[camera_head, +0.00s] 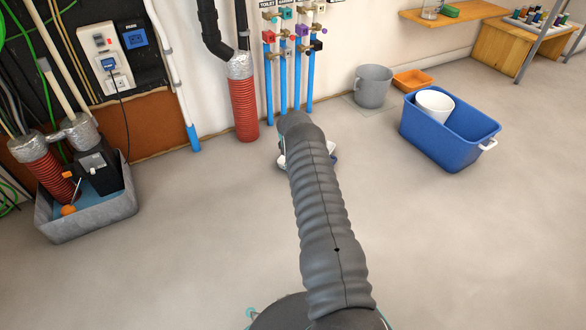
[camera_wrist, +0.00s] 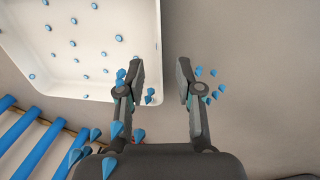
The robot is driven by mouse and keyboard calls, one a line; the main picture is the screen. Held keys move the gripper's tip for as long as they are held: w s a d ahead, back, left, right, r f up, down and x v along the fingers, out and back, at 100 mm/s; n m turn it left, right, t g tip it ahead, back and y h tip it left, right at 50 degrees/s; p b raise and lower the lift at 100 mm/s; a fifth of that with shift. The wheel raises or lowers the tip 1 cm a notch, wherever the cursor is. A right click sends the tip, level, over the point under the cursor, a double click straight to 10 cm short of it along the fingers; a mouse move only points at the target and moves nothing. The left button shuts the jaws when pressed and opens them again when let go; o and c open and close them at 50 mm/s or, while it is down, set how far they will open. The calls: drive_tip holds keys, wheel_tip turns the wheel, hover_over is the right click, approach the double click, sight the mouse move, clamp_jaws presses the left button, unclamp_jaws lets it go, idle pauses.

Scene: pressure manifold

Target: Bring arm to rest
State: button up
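My gripper (camera_wrist: 161,82) shows in the wrist view with its two fingers apart and nothing between them. In the head view my grey arm reaches forward toward the wall pipes, and its sleeve hides the gripper. A white tray (camera_wrist: 80,75) fills the upper left of the wrist view, beyond the left finger. Small blue droplet-like bits dot the tray and show around both fingers.
Blue pipes with coloured valves (camera_head: 283,75) stand against the wall beyond the arm. A grey bucket (camera_head: 373,88), an orange tray (camera_head: 413,80) and a blue tub (camera_head: 440,143) holding a white bucket (camera_head: 434,104) are at right. A grey bin (camera_head: 88,220) stands left. Floor between is clear.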

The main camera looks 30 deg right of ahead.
wheel_tip(320, 180, up, 7)
drive_tip(key=shift+s+a, duration=0.3)
drive_tip(key=shift+a, duration=0.15)
